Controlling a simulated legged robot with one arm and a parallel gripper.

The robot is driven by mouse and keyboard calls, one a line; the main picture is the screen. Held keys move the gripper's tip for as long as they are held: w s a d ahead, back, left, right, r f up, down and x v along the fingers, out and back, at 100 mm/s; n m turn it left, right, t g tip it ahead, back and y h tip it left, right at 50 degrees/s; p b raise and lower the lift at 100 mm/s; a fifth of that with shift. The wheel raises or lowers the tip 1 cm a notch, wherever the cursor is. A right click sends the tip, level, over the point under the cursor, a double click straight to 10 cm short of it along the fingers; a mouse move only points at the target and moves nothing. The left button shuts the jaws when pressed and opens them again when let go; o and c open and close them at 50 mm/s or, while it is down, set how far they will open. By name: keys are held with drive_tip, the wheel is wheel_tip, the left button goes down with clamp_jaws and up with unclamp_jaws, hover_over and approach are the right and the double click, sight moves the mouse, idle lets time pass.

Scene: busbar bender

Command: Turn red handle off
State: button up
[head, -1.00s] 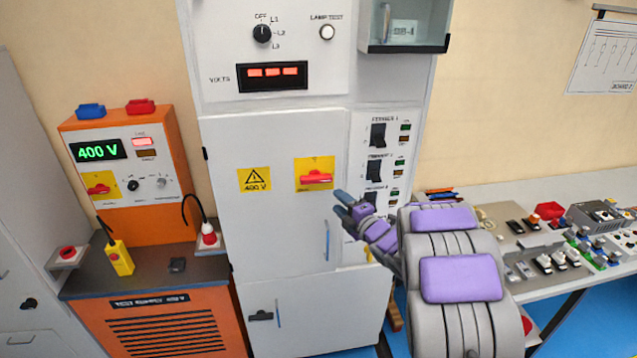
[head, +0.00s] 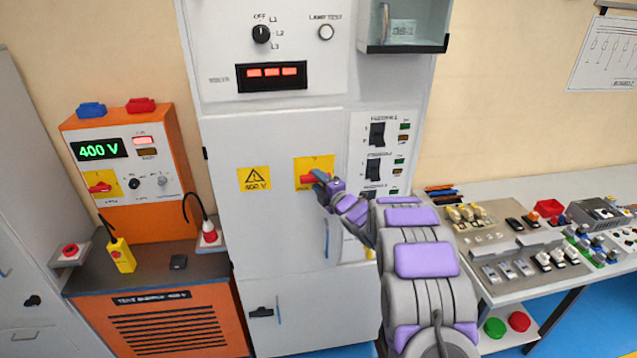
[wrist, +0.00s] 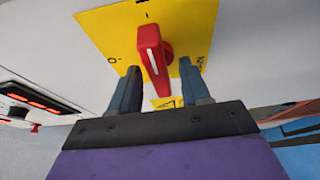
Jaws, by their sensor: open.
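The red handle (head: 308,178) sits on a yellow plate (head: 316,163) on the grey cabinet door. In the head view it lies horizontal, and my gripper covers its right part. In the wrist view the red handle (wrist: 152,50) points between the two blue fingers of my gripper (wrist: 155,85). The fingers are open, one on each side of the handle's end, with a visible gap on both sides. The yellow plate (wrist: 100,28) shows behind the handle with marks near its edges. In the head view my gripper (head: 322,181) is at the plate's lower right.
A yellow 400 V warning label (head: 254,179) is left of the plate. Black switches (head: 376,134) line the panel at right. An orange test unit (head: 150,230) stands left, with another small red handle (head: 100,187). A bench (head: 470,215) with components is at right.

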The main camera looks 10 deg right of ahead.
drive_tip(key=shift+d, duration=0.35)
drive_tip(key=shift+c, duration=0.5)
drive_tip(key=shift+a, duration=0.2)
clamp_jaws()
drive_tip(key=shift+f, duration=0.1)
